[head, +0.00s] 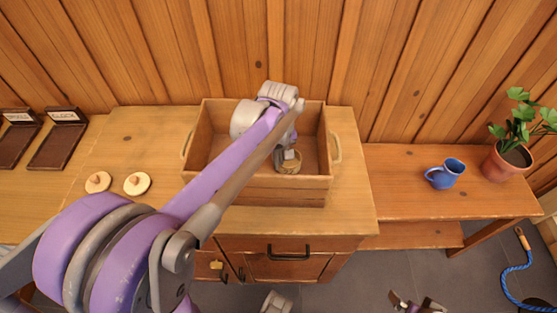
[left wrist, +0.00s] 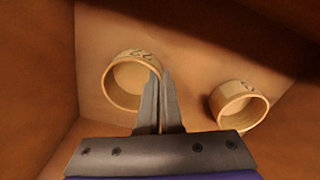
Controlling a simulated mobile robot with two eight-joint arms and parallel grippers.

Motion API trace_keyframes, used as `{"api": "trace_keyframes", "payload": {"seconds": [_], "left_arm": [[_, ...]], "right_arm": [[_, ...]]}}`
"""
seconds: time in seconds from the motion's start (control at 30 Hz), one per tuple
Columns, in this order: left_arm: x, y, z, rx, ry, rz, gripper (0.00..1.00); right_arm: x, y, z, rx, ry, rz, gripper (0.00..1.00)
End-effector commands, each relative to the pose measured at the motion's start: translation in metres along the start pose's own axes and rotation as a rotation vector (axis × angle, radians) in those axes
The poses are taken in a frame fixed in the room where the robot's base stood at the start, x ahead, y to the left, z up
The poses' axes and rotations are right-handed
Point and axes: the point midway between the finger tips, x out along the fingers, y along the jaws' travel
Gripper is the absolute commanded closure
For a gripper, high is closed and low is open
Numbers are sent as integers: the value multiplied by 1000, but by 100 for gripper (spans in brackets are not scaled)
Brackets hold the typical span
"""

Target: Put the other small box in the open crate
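The open crate (head: 255,190) is a wooden box with side handles, standing on the cabinet top. My left gripper (head: 290,152) reaches down inside it. In the left wrist view two small round boxes, pale wood and lidless, are in the crate: the left box (left wrist: 112,88) and the right box (left wrist: 237,106), each with a dark mark on its wall. My left gripper's fingers (left wrist: 160,76) are close together, one on each side of the left box's near wall. One small box (head: 290,168) shows below the gripper in the head view. My right gripper (head: 416,304) is partly seen at the bottom edge.
Two round lids with knobs, a left one (head: 97,181) and a right one (head: 137,183), lie left of the crate. Dark labelled trays (head: 58,145) stand at the far left. A blue mug (head: 446,174) and a potted plant (head: 506,163) stand on the lower bench (head: 400,205).

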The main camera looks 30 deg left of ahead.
Motion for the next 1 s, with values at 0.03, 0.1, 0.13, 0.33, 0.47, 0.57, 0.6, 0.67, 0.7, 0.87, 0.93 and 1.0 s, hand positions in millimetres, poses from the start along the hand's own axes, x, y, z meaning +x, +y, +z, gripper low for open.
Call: {"api": "trace_keyframes", "payload": {"seconds": [0.03, 0.1, 0.13, 0.33, 0.47, 0.57, 0.6, 0.67, 0.7, 0.87, 0.93, 1.0], "left_arm": [[1, 0, 0, 0, 0, 0, 94], [1, 0, 0, 0, 0, 0, 82], [1, 0, 0, 0, 0, 0, 76], [1, 0, 0, 0, 0, 0, 68], [0, 0, 0, 0, 0, 0, 68], [-6, 0, 0, 0, 0, 0, 68], [-10, 0, 0, 0, 0, 0, 68], [-20, 0, 0, 0, 0, 0, 68], [-28, 0, 0, 0, 0, 0, 68], [-63, 0, 0, 0, 0, 0, 68], [-78, 0, 0, 0, 0, 0, 68], [-92, 0, 0, -1, 0, 0, 68]], "right_arm": [[1, 0, 1, 0, 0, 0, 0], [1, 0, 0, 0, 0, 0, 0], [0, 0, 0, 0, 0, 0, 0], [0, 0, 0, 0, 0, 0, 0], [0, 0, 0, 0, 0, 0, 0], [-2, 0, -1, 0, 1, 0, 0], [-3, 0, -2, 0, 1, 0, 0], [-4, 0, -2, 0, 1, 0, 0], [-5, 0, -3, 0, 2, 0, 0], [-9, 0, -6, 0, 3, 0, 0], [-11, 0, -6, 0, 4, 0, 0], [-12, 0, -7, 0, 5, 0, 0]]}}
